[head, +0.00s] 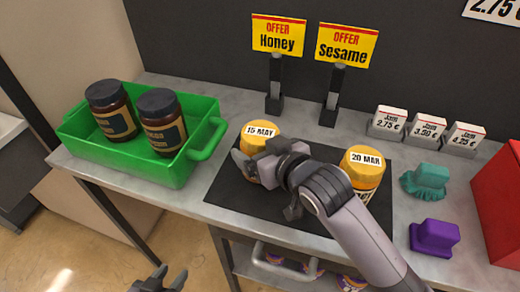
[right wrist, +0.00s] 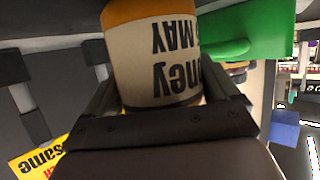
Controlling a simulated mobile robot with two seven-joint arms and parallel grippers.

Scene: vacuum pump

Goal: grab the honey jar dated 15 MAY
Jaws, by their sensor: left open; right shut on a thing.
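The honey jar with the lid label 15 MAY (head: 259,141) stands on the dark mat (head: 235,205), with an orange-yellow lid. My right gripper (head: 258,168) is shut on this jar, its fingers on either side of the body. In the right wrist view the jar (right wrist: 152,60) fills the space between the fingers, its printing upside down with "MAY" readable. A second jar with lid label 20 MAR (head: 364,172) stands to the right, partly hidden by my right arm. My left gripper (head: 162,284) is open and empty at the bottom edge, low in front of the counter.
A green tray (head: 205,140) with two dark jars (head: 137,120) stands at left. Honey (head: 278,38) and Sesame (head: 346,46) signs stand behind. Jam price blocks (head: 428,128), a teal piece (head: 425,182), a purple piece (head: 434,236) and a red box (head: 502,205) are at right.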

